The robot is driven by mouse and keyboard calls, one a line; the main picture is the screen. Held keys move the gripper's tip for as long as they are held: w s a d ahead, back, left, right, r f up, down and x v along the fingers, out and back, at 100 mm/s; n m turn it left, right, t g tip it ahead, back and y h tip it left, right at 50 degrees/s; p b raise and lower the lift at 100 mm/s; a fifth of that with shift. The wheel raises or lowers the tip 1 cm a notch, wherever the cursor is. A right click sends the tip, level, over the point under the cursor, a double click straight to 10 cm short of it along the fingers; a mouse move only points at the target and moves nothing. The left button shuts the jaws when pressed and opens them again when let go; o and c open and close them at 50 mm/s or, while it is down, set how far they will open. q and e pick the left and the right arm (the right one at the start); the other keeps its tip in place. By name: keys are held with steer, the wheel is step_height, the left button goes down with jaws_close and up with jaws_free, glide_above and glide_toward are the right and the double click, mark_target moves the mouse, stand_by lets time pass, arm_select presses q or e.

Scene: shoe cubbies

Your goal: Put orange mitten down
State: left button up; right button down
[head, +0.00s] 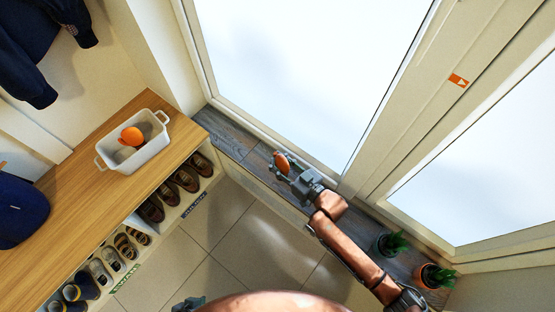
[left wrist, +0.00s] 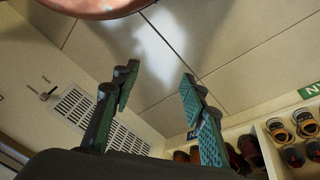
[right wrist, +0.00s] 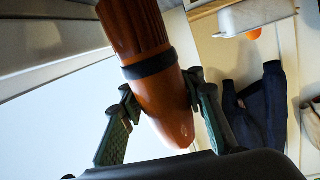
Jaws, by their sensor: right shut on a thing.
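My right gripper (head: 289,168) is shut on the orange mitten (head: 281,162), held over the dark sill by the window. In the right wrist view the mitten (right wrist: 160,85) is orange-brown, with a ribbed cuff and a dark band, and sits between the fingers (right wrist: 163,92). Its cuff points away from the palm and its rounded tip toward it. My left gripper (left wrist: 157,82) is open and empty above the tiled floor. Only a small part of it shows at the bottom of the head view (head: 188,303).
A white two-handled basket (head: 150,152) holding a round orange thing (head: 132,136) stands on the wooden bench (head: 85,205). Shoes fill the cubbies below. Two potted plants (head: 390,243) stand on the sill (head: 225,135) at right. The sill's left part is clear.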

steer(key=shift+w+f+b, duration=0.35)
steer(key=shift+w+f, duration=0.25)
steer(key=shift+f, duration=0.1)
steer(key=f+b, duration=0.1)
steer(key=f, duration=0.2)
steer(key=shift+w+f+b, duration=0.1)
steer(key=shift+w+b, duration=0.1)
steer(key=shift+b, duration=0.2)
steer(key=shift+f, duration=0.15)
arm_select(q)
steer(key=w+d+f+t+h, duration=0.1)
steer(key=w+d+f+t, duration=0.1)
steer(key=w+d+f, duration=0.1)
steer(key=shift+w+d+f+t, duration=0.2)
steer(key=shift+w+f+t, duration=0.2)
steer(key=shift+w+f, duration=0.35)
steer(key=shift+s, duration=0.1)
arm_select(e)
steer(key=c, duration=1.4)
jaws_free()
arm_select(q)
steer(key=shift+f, duration=0.1)
